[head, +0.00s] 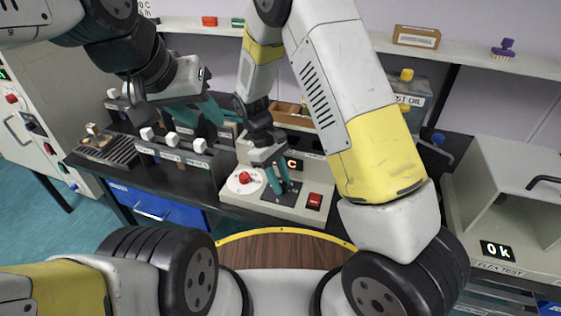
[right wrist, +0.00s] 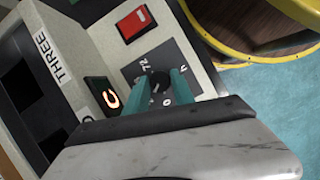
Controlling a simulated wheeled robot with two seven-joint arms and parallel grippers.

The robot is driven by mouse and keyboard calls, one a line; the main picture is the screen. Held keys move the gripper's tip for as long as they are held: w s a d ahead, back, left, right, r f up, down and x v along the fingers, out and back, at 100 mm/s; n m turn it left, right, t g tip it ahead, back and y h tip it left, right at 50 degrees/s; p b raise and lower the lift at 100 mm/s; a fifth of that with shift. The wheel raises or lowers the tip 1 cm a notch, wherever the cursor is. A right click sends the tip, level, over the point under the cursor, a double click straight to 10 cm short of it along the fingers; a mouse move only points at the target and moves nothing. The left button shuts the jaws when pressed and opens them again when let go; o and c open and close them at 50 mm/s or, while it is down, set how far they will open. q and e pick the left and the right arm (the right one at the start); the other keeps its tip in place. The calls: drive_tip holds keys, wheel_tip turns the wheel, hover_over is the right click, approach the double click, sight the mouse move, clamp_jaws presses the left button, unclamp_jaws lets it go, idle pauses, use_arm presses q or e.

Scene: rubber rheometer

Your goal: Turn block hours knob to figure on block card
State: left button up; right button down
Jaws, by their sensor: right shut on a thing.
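A control box (head: 232,200) stands on the dark bench, with a small black dial plate (head: 272,196) on its front. In the right wrist view the plate (right wrist: 138,68) bears "72", "0" and a letter like "h". My right gripper (head: 281,184) points down at this plate. In the right wrist view its teal fingers (right wrist: 164,88) are shut on the dark round knob (right wrist: 159,77), which they partly cover. The knob's pointer direction cannot be made out. My left gripper (head: 203,113) is open and empty above the back of the bench. I cannot identify a block card.
Beside the plate are a red switch (head: 315,200), a white dial with a red knob (head: 244,179) and a lit display (head: 293,163). Several white-topped blocks (head: 172,139) stand left on the bench. A white cabinet marked "0k" (head: 505,205) is at right. My right forearm hides part of the back.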

drive_tip(key=shift+w+m, duration=0.15)
drive_tip(key=shift+m, duration=0.65)
drive_tip(key=shift+g+y, duration=0.3)
drive_tip(key=c, duration=1.1)
unclamp_jaws()
drive_tip(key=shift+r, duration=0.1)
drive_tip(key=v, duration=0.7)
drive_tip(key=shift+a+r, duration=0.1)
drive_tip(key=shift+r, duration=0.2)
